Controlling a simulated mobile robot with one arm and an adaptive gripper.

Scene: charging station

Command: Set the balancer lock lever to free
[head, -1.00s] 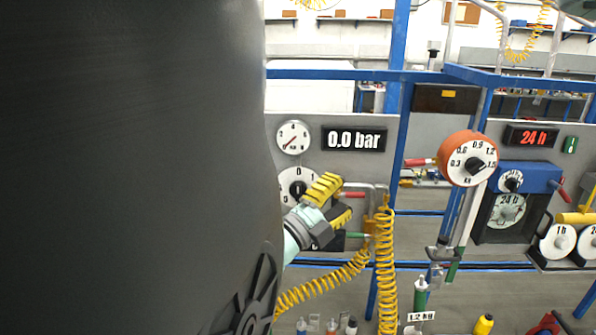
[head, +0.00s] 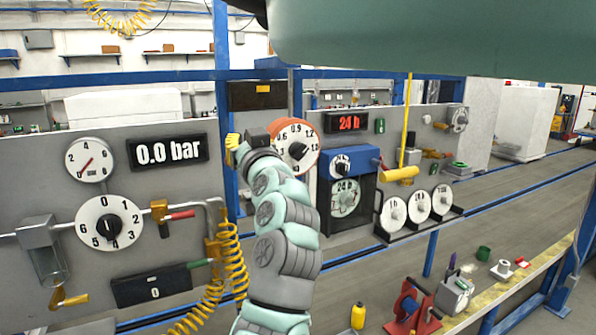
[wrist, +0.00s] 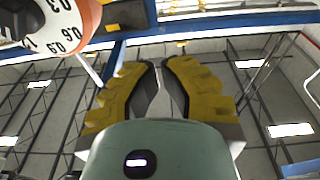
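The balancer (head: 297,146) is an orange round housing with a white kg dial. It hangs on the blue frame in the head view and shows at the top left of the wrist view (wrist: 85,22). Its lock lever cannot be made out now; my arm and gripper cover the balancer's left side in the head view. My gripper (head: 234,148) has yellow fingers and is just left of the balancer. In the wrist view its fingertips (wrist: 160,64) are close together with a narrow gap. Nothing shows between them.
A valve with a red handle (head: 180,215) and a yellow coiled hose (head: 232,262) are left of my arm. A blue unit (head: 345,163) stands right of the balancer. Blue frame bars (wrist: 215,21) cross near the fingers in the wrist view.

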